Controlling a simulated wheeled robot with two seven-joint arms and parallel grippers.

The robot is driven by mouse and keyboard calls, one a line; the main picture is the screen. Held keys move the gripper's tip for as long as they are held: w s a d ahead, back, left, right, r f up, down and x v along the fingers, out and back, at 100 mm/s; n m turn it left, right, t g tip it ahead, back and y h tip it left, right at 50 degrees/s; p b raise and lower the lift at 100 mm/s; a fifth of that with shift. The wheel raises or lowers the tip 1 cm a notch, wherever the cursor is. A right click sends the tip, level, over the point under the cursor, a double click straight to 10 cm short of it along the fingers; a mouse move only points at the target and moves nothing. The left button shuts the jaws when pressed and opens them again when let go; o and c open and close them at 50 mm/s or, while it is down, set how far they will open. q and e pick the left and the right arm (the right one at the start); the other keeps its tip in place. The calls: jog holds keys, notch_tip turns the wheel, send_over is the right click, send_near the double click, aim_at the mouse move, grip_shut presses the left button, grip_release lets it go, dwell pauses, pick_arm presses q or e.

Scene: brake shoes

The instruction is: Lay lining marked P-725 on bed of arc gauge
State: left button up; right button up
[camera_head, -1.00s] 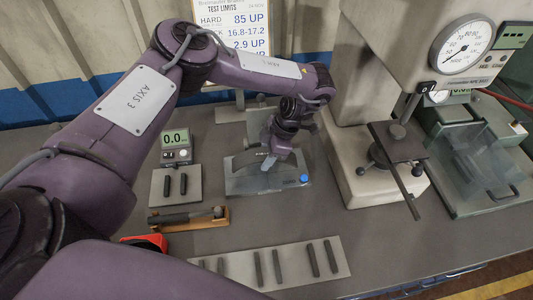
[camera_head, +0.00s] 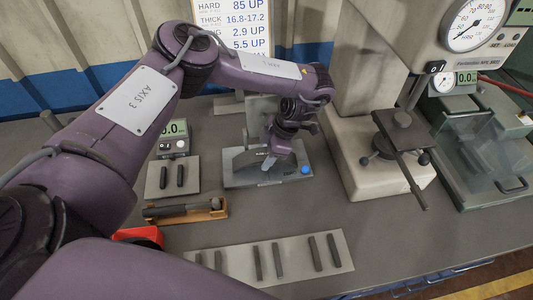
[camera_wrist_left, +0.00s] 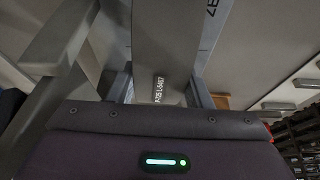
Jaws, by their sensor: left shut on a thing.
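My left gripper (camera_head: 270,158) is shut on a grey lining and points down over the arc gauge (camera_head: 262,181). In the left wrist view the lining (camera_wrist_left: 160,45) runs between the fingers, with printed marking that reads like P-725 L-6467. In the head view the lining is hard to tell from the gauge. I cannot tell whether it touches the bed. The gauge is a grey block with a blue knob (camera_head: 306,169) at its right end. My right gripper is not in view.
A plate with several dark linings (camera_head: 258,262) lies at the front. A scale (camera_head: 173,177) bearing two dark pieces and an orange tray (camera_head: 185,210) stand left of the gauge. A press with a dial (camera_head: 473,24) stands right. The bench between them is clear.

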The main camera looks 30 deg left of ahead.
pick_arm(q)
jog(key=shift+f, duration=0.25)
jog(key=o, duration=1.2)
jog(key=shift+c, duration=0.2)
jog(key=shift+r, duration=0.1)
jog(key=v, duration=0.7)
jog(key=shift+d+r, duration=0.1)
jog(key=shift+r, duration=0.2)
